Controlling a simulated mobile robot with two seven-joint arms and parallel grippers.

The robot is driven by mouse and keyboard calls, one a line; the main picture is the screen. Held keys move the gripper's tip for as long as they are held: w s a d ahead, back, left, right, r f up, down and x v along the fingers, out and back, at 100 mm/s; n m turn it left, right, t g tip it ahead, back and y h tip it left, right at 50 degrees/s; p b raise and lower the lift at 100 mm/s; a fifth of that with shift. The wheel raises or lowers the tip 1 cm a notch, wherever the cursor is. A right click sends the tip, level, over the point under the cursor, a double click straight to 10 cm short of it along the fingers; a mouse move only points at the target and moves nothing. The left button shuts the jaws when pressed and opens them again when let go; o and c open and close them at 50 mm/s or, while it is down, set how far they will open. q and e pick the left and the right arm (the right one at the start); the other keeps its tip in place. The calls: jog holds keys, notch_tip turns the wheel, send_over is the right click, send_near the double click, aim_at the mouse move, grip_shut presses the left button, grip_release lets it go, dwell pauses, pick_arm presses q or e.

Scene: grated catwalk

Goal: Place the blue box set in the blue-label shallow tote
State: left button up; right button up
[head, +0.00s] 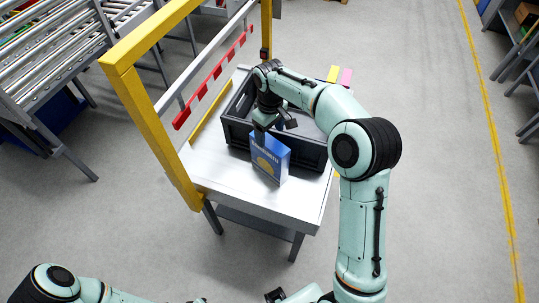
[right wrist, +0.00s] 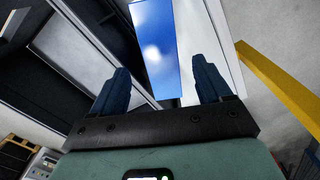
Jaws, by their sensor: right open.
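The blue box set (head: 269,160), with a yellow round print on its front, stands upright on the metal table just in front of a dark grey shallow tote (head: 312,152). No blue label can be made out on the tote. My right gripper (head: 274,124) is above the box's top edge, pointing down, and partly hides the tote. In the right wrist view its fingers (right wrist: 160,65) are apart, with the blue box (right wrist: 154,45) showing between and beyond them.
The metal table (head: 222,178) has bare surface left of the box. A yellow frame (head: 150,120) with a red-marked rail rises along its left side. Yellow (head: 333,73) and pink (head: 346,77) items lie behind the tote. A roller conveyor (head: 50,50) stands at upper left.

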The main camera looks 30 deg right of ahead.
aim_at(269, 149)
notch_tip(269, 149, down, 9)
jog(key=shift+a+f, duration=0.1)
jog(key=shift+w, duration=0.1)
grip_shut()
dwell(0.4)
